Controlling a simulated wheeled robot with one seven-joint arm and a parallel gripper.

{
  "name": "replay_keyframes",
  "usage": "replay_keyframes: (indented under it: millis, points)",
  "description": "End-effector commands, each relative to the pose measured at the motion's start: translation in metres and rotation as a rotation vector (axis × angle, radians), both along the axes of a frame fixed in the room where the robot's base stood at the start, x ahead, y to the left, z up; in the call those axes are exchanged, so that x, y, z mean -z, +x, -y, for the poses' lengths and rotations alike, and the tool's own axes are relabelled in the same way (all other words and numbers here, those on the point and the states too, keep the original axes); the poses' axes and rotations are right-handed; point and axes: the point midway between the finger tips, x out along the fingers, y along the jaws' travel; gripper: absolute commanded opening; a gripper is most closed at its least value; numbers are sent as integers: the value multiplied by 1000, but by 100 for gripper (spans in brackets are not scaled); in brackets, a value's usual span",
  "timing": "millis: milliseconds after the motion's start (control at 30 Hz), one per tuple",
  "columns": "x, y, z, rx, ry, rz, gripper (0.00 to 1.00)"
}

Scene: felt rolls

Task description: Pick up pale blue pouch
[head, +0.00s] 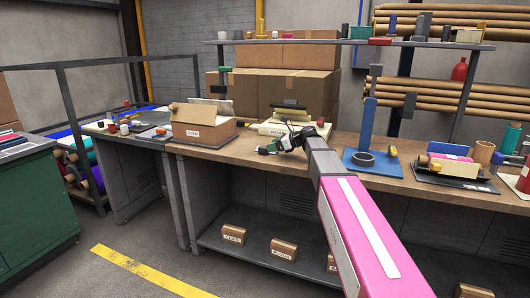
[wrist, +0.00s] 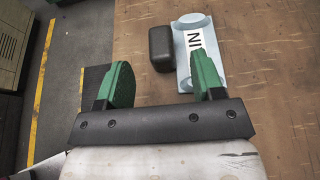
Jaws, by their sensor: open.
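The pale blue pouch (wrist: 196,73) lies flat on the brown worktop in the wrist view, a white label with dark letters on it. A small dark block (wrist: 162,47) lies close along its left side. My gripper (wrist: 162,84) is open, with green pads on its two fingers and nothing between them. The right finger overlaps the near part of the pouch in the picture; I cannot tell if they touch. The left finger is out over the bench edge. In the head view my gripper (head: 268,148) is low over the worktop's front, and I cannot make out the pouch there.
An open cardboard box (head: 203,130) stands left of my gripper on the bench (head: 236,150). A blue stand (head: 367,130) with a dark ring is to the right. A shelf (head: 350,43) crosses above. Small boxes sit on the lower shelf. Bare worktop lies right of the pouch.

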Motion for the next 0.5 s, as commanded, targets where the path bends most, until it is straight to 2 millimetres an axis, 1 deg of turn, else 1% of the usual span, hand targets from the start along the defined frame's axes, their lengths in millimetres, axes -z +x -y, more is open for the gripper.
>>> replay_keyframes:
  millis: [100, 233, 467, 500]
  points:
    - [7, 8, -16, -1, 0, -2, 62]
    - [13, 13, -30, -1, -1, -1, 62]
    - [14, 13, -32, 1, 0, 0, 62]
    - [14, 13, -32, 1, 0, 0, 58]
